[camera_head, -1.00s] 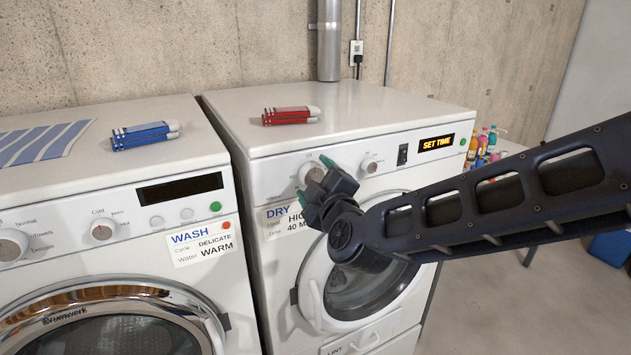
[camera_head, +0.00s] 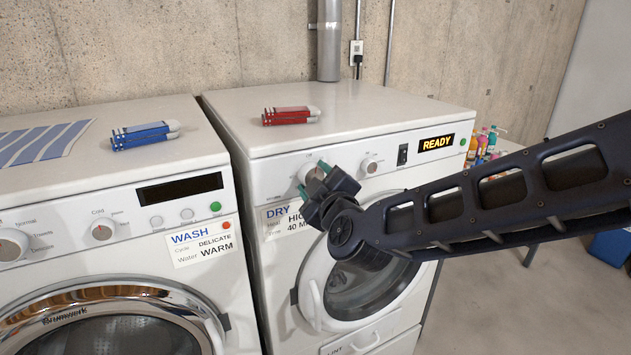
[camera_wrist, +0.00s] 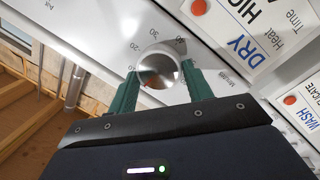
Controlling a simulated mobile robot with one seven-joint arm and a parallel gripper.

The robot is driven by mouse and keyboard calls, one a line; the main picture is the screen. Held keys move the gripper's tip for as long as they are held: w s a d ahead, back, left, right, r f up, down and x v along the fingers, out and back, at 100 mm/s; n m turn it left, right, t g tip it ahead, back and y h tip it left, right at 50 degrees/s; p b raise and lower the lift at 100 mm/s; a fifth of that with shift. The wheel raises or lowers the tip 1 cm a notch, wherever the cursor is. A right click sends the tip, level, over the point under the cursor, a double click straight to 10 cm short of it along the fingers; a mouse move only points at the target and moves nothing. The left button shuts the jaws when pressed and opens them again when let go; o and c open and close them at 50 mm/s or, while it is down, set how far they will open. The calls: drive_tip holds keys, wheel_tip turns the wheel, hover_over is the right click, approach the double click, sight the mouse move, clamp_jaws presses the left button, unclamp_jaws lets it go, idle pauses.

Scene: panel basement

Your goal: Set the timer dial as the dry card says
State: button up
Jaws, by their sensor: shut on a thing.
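The dryer's timer dial (camera_head: 308,172) is the left knob on the dryer panel. In the wrist view the round silver dial (camera_wrist: 158,67) sits between my green fingertips, with minute numerals around it and a small red mark near its lower left. My gripper (camera_head: 313,181) is shut on the dial, one finger on each side; it also shows in the wrist view (camera_wrist: 161,80). The dry card (camera_head: 283,217) below the dial reads DRY, Heat HI… and Time 40 M…, its right part hidden by my gripper. The dryer display (camera_head: 436,143) reads READY.
A second knob (camera_head: 370,166) and a dark switch (camera_head: 402,154) are right of my gripper. The washer (camera_head: 110,262) with its wash card (camera_head: 202,246) stands at left. Red (camera_head: 291,115) and blue (camera_head: 146,134) packs lie on the machine tops. Several bottles (camera_head: 482,142) stand at right.

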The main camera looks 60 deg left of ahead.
drive_tip(key=m+g, duration=0.1)
drive_tip(key=m, duration=0.5)
drive_tip(key=m+g, duration=0.1)
drive_tip(key=m, duration=0.6)
drive_tip(key=w+m+g+h, duration=0.1)
drive_tip(key=m, duration=0.5)
drive_tip(key=shift+w+r+g, duration=0.1)
drive_tip(key=shift+g, duration=0.2)
drive_tip(key=shift+w+f+m+g+y, duration=0.1)
drive_tip(key=shift+m+g+y, duration=0.15)
drive_tip(key=shift+m, duration=1.75)
drive_tip(key=shift+s+f+m+g+y, duration=0.1)
drive_tip(key=shift+f+m+g+y, duration=0.1)
drive_tip(key=shift+m, duration=1.8)
drive_tip(key=shift+w+f+m+g+y, duration=0.15)
drive_tip(key=shift+m+g, duration=0.1)
drive_tip(key=shift+m, duration=1.75)
drive_tip(key=shift+r, duration=0.1)
